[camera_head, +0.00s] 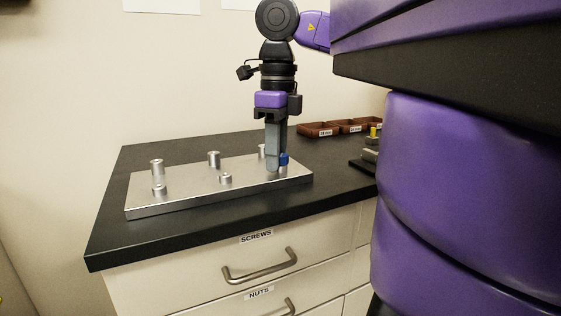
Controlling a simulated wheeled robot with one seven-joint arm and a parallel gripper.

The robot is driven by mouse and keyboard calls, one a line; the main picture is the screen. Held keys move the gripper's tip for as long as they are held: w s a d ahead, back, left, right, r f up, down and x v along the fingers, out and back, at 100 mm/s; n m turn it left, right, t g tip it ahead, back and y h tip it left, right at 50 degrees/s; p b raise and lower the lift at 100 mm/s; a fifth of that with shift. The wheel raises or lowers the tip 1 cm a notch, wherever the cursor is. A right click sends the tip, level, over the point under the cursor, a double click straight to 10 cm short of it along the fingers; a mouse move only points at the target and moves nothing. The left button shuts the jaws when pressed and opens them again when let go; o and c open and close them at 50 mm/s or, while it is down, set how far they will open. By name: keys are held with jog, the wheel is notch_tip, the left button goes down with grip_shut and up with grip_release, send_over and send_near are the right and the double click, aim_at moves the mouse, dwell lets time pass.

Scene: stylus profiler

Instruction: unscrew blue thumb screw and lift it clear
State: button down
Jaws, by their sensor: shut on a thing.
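The blue thumb screw (284,159) shows at the right part of a silver metal plate (200,194) on the dark bench. My gripper (274,166) points straight down over this part of the plate. Its grey fingers are shut on the blue thumb screw and hide much of it. Only a small blue part shows beside the fingertips. Whether the screw sits in its hole or is raised cannot be told from this view.
Several silver posts, such as one at the left (157,167) and one in the middle (214,159), stand on the plate. Brown labelled bins (318,130) stand at the back right. A yellow-topped item (373,134) is at the right. Bench room is free in front of the plate.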

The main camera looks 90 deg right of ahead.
jog(key=shift+s+a+r, duration=0.2)
jog(key=shift+s+r, duration=0.3)
jog(key=shift+s, duration=0.2)
jog(key=shift+a+r+n+p, duration=0.15)
jog(key=shift+n+p, duration=0.5)
jog(key=shift+n, duration=1.15)
jog(key=n+p, duration=0.1)
jog(key=n, duration=0.3)
jog(key=shift+a, duration=0.2)
jog(key=shift+f+n, duration=0.25)
jog(key=shift+n, duration=0.45)
